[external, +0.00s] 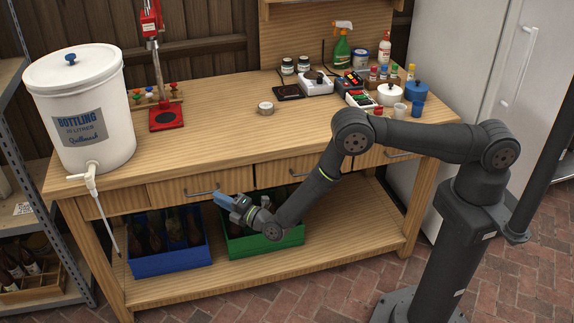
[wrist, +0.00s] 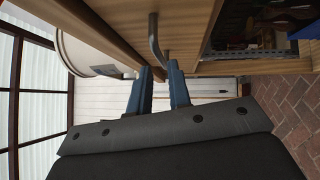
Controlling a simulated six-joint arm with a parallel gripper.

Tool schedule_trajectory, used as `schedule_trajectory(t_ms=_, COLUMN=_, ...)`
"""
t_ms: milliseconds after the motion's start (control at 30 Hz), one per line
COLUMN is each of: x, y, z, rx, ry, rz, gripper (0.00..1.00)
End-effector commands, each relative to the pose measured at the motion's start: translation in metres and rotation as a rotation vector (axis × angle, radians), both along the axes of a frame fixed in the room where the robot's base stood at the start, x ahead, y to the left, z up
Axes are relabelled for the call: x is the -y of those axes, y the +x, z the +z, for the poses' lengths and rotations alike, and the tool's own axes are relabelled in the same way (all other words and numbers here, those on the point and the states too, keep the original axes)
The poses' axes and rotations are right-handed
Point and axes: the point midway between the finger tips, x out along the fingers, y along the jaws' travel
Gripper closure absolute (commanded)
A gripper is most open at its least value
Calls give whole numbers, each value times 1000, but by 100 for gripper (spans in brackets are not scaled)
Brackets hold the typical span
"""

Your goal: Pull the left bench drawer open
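The left bench drawer (external: 168,191) is a wooden front under the worktop and appears closed. Its metal bar handle (external: 202,192) shows in the external view, and it also shows at the top of the wrist view (wrist: 154,38). My gripper (external: 222,200) is in front of the bench, just to the right of and slightly below that handle. In the wrist view, the two blue fingers of my gripper (wrist: 160,70) are apart with a gap between them. The handle's near end lines up with this gap, but I cannot tell whether it touches the fingers.
A blue crate (external: 170,263) and a green crate (external: 265,243) of bottles stand on the shelf below. A white bottling bucket (external: 82,105) has a tap and tube hanging at the bench's left. The middle drawer handle (external: 298,173) is to the right. Brick floor in front is clear.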

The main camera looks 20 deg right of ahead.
Motion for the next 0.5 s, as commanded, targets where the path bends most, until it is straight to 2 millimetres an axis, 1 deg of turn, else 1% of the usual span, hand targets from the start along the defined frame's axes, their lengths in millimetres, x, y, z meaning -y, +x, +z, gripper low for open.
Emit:
schedule_trajectory(t_ms=33, x=-7, y=8, z=1, rx=1, ry=2, rz=-2, gripper=82)
schedule_trajectory(t_ms=200, x=-25, y=26, z=4, rx=0, ry=2, rz=-2, gripper=82)
schedule_trajectory(t_ms=333, x=-34, y=34, z=5, rx=-1, ry=-1, rz=-1, gripper=82)
schedule_trajectory(t_ms=500, x=-40, y=39, z=7, rx=-1, ry=-1, rz=0, gripper=82)
